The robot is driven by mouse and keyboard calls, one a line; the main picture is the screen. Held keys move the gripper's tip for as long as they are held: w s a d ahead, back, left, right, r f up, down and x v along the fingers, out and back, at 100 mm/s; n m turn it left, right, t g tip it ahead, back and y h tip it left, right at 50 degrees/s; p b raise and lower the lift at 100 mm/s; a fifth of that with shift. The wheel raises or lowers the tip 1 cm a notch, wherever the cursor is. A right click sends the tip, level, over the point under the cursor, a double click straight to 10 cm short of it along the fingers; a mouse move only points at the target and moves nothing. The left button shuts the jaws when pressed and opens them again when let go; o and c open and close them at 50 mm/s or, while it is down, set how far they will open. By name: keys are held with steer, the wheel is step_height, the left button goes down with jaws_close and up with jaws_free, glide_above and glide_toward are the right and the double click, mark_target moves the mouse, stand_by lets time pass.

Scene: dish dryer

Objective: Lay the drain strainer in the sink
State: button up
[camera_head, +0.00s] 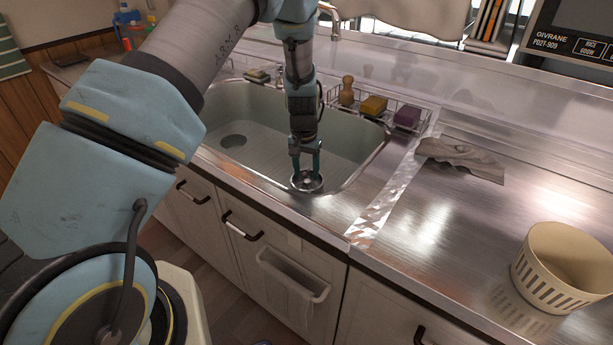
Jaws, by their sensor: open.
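The drain strainer (307,182) is a small round metal piece at the front edge of the sink, right of its middle. My gripper (306,172) points down directly over it, open, with its green fingertips at the strainer. I cannot tell whether the fingers touch it, or whether it rests on the rim or just inside. The sink (345,150) is a wide grey-green basin with a dark round drain hole (233,141) at its left. My arm hides part of the basin's left side and back.
A wire rack (411,128) behind the sink holds a wooden-handled brush (347,92), a yellow sponge (373,106) and a purple sponge (407,117). A crumpled grey cloth (462,156) and a cream slotted basket (563,268) stand on the right counter, with clear metal between.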

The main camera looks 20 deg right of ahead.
step_height(320, 180, up, 10)
steer(key=b, duration=0.1)
steer(key=shift+s+a, duration=0.3)
steer(key=shift+a, duration=0.05)
steer(key=a+r+n, duration=0.1)
steer(key=a+r, duration=0.1)
steer(key=a, duration=0.4)
steer(key=a+r+n, duration=0.1)
steer(key=a+r, duration=0.1)
steer(key=a, duration=0.5)
steer(key=a+r+n, duration=0.2)
steer(key=a, duration=0.5)
steer(key=shift+a+r, duration=0.1)
steer(key=shift+r, duration=0.25)
steer(key=s+a+r+n, duration=0.1)
steer(key=s+a+n, duration=0.1)
steer(key=s+a, duration=0.3)
steer(key=s+a+r+n+t, duration=0.1)
steer(key=s+a, duration=0.4)
steer(key=a, duration=0.5)
steer(key=shift+a+r+n+y, duration=0.15)
steer(key=shift+r+n+y, duration=0.2)
steer(key=shift+n, duration=0.15)
step_height(320, 180, up, 3)
steer(key=p, duration=0.2)
steer(key=shift+p, duration=0.3)
